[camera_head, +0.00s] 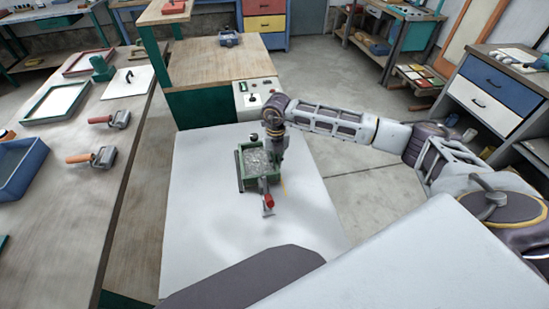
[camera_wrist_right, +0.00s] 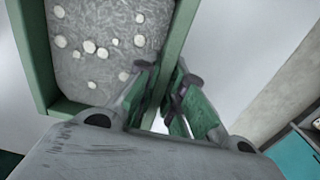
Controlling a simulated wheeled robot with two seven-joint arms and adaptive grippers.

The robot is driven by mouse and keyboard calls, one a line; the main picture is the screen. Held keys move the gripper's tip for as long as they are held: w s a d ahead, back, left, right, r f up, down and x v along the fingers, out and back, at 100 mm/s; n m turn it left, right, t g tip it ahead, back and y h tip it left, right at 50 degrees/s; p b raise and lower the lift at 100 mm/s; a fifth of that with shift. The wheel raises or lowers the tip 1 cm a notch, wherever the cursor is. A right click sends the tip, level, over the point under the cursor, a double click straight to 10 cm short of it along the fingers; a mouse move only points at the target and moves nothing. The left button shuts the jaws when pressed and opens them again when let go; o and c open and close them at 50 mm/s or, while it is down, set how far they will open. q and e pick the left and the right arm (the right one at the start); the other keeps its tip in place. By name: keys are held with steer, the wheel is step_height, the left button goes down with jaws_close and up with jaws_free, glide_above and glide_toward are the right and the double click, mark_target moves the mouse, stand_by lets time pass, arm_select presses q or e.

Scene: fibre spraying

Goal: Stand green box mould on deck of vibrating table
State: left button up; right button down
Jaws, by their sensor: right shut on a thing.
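The green box mould (camera_head: 240,168) is an open box with grey, speckled material in it. It shows in the middle of the head view, over a white flat surface (camera_head: 205,215); I cannot tell whether it touches that surface. My right gripper (camera_head: 277,152) is at the mould's far right side. In the right wrist view the gripper (camera_wrist_right: 168,88) is shut on the green wall of the mould (camera_wrist_right: 36,60), and pale spots show in the fill. A wooden-topped green table (camera_head: 215,60) with a control panel stands beyond; I cannot tell whether this is the vibrating table. My left gripper is out of view.
A red-handled tool (camera_head: 268,202) shows just in front of the mould. A long bench (camera_head: 60,215) at the left carries rollers, trays and a blue bin (camera_head: 20,168). Blue drawers (camera_head: 500,88) stand at the right.

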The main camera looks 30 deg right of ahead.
steer(key=shift+f, duration=0.25)
steer(key=shift+f+b, duration=0.2)
steer(key=shift+b, duration=0.15)
stand_by(0.7)
steer(key=c, duration=1.4)
jaws_free()
steer(key=shift+c, duration=0.2)
steer(key=shift+f, duration=0.15)
steer(key=shift+d+r, duration=0.15)
steer(key=shift+r, duration=6)
step_height(320, 180, up, 12)
steer(key=shift+d, duration=0.15)
